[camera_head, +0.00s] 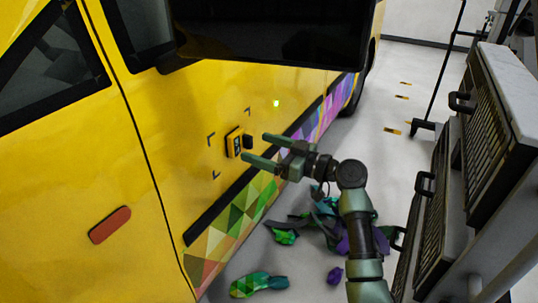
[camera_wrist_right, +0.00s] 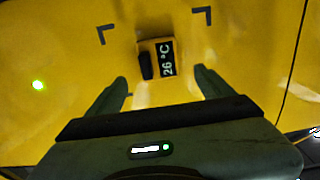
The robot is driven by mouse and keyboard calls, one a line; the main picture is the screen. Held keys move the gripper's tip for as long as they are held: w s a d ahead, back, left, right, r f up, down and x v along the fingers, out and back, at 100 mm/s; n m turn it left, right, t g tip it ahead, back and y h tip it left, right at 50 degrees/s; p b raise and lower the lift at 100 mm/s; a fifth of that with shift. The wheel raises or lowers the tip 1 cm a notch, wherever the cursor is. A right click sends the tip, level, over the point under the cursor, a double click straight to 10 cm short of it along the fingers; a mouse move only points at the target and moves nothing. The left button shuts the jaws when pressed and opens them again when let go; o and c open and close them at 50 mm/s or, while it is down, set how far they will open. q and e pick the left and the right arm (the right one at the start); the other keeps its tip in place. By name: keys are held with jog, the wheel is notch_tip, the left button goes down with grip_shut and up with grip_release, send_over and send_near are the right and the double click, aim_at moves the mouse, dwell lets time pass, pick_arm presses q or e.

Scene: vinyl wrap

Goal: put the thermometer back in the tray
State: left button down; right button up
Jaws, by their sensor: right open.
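The thermometer (camera_head: 234,143) is a small yellow block with a black display, on the yellow vehicle door between black corner marks. In the right wrist view the thermometer (camera_wrist_right: 166,58) reads 26 °C and has a black part beside the display. My right gripper (camera_head: 254,147) is open and empty, its fingers pointing at the door just right of the thermometer. In the wrist view the right gripper (camera_wrist_right: 160,76) has its fingertips spread either side of the thermometer's lower edge, with gaps. I cannot make out the tray. My left gripper is not in view.
A green light spot (camera_head: 276,103) shows on the door. Crumpled colourful wrap scraps (camera_head: 285,236) lie on the floor below the vehicle. A grey cart (camera_head: 505,85) with handles stands at the right.

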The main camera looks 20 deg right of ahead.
aim_at(240, 141)
jog(key=x, duration=0.6)
jog(key=shift+c, duration=0.3)
jog(key=c, duration=1.6)
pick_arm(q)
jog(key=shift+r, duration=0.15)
pick_arm(e)
jog(key=shift+s+d, duration=0.1)
jog(key=shift+d, duration=0.05)
jog(key=shift+s, duration=0.1)
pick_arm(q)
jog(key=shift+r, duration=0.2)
pick_arm(e)
jog(key=shift+d, duration=0.1)
